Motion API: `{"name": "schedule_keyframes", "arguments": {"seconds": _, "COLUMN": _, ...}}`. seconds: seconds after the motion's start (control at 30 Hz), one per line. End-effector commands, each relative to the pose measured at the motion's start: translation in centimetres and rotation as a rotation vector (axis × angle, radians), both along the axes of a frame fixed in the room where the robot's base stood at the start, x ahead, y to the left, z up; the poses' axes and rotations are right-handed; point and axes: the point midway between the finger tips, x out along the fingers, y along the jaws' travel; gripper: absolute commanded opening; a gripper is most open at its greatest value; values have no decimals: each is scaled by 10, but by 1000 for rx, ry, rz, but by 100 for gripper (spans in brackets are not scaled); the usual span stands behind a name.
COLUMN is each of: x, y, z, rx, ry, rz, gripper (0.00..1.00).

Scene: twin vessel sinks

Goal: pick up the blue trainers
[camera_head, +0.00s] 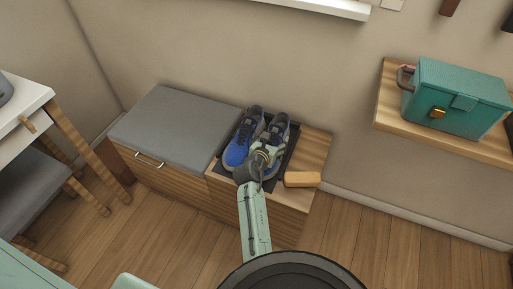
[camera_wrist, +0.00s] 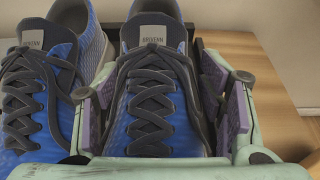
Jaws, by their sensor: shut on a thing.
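The blue trainers (camera_head: 236,153) stand side by side on a dark tray (camera_head: 277,179) on the wooden end of a low bench. They have dark laces and grey tongue labels. My gripper (camera_head: 262,158) is over the right-hand trainer in the head view and hides part of it. In the wrist view my gripper (camera_wrist: 158,110) has its purple-padded fingers on either side of the right-hand trainer (camera_wrist: 150,95), shut on it. The left-hand trainer (camera_wrist: 38,95) lies just outside the left finger. I cannot tell whether the held trainer is clear of the tray.
A yellow-orange block (camera_head: 302,179) lies on the bench top right of the tray. A grey cushion (camera_head: 175,128) covers the bench's left part. A teal box (camera_head: 458,98) stands on a wall shelf at the right. The wall is close behind; the floor at front right is clear.

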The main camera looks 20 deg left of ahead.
Motion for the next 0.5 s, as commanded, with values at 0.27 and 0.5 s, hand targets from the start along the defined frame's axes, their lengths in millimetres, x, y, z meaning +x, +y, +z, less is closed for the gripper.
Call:
{"name": "schedule_keyframes", "arguments": {"seconds": 0.27, "x": 0, "y": 3, "z": 0, "rx": 4, "ry": 0, "rz": 5, "gripper": 5}}
{"name": "schedule_keyframes", "arguments": {"seconds": 0.5, "x": 0, "y": 3, "z": 3, "rx": 6, "ry": -4, "rz": 5, "gripper": 2}}
